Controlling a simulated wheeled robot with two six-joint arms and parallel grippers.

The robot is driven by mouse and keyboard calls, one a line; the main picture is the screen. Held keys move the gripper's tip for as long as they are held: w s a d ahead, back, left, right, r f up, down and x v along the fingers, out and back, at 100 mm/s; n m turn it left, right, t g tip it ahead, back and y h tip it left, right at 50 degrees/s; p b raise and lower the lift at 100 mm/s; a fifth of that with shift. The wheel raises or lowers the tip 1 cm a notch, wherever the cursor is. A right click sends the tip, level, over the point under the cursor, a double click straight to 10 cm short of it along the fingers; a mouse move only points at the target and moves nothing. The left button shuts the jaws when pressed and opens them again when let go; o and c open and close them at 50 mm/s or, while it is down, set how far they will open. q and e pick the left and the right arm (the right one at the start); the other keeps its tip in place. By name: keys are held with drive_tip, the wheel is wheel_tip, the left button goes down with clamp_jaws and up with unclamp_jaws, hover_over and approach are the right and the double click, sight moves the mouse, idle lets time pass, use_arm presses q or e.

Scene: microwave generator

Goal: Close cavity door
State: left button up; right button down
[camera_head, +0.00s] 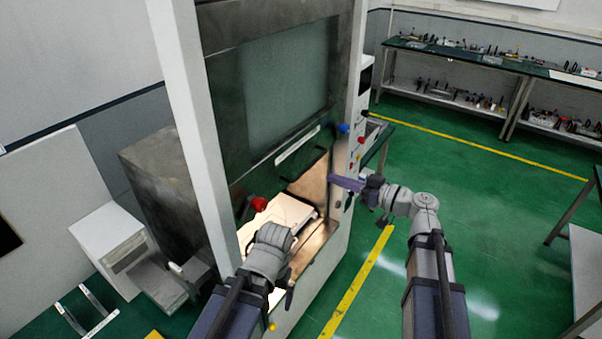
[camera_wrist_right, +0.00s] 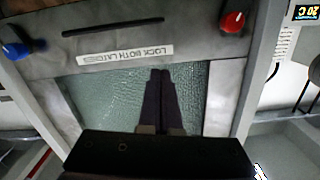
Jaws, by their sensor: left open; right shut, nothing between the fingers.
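The cavity door (camera_head: 262,100) is a dark metal panel with a large glass window, standing raised on the tall machine. Below it the lit cavity (camera_head: 312,190) is open, with a pale flat block (camera_head: 280,216) inside. My left gripper (camera_head: 272,252) is in front of the opening, its fingers mostly hidden; it is open. My right gripper (camera_head: 346,183) is shut and empty beside the machine's right post. In the right wrist view, its closed fingers (camera_wrist_right: 160,88) overlap the door glass (camera_wrist_right: 108,92), near a "LOCK BOTH LATCHES" label (camera_wrist_right: 125,54).
A red knob (camera_head: 259,204) and a blue knob (camera_head: 343,128) sit at the door's lower corners. White posts (camera_head: 190,110) flank the door. Equipment benches (camera_head: 470,56) stand at the back right. The green floor (camera_head: 480,180) to the right is clear.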

drive_tip(key=w+a+f+b, duration=0.4)
drive_tip(key=w+a, duration=0.1)
drive_tip(key=a, duration=0.4)
drive_tip(key=shift+w+f, duration=0.2)
drive_tip(key=shift+w, duration=0.2)
drive_tip(key=shift+a, duration=0.1)
wheel_tip(320, 180, down, 50)
drive_tip(key=b, duration=5)
drive_tip(key=shift+s+r, duration=0.15)
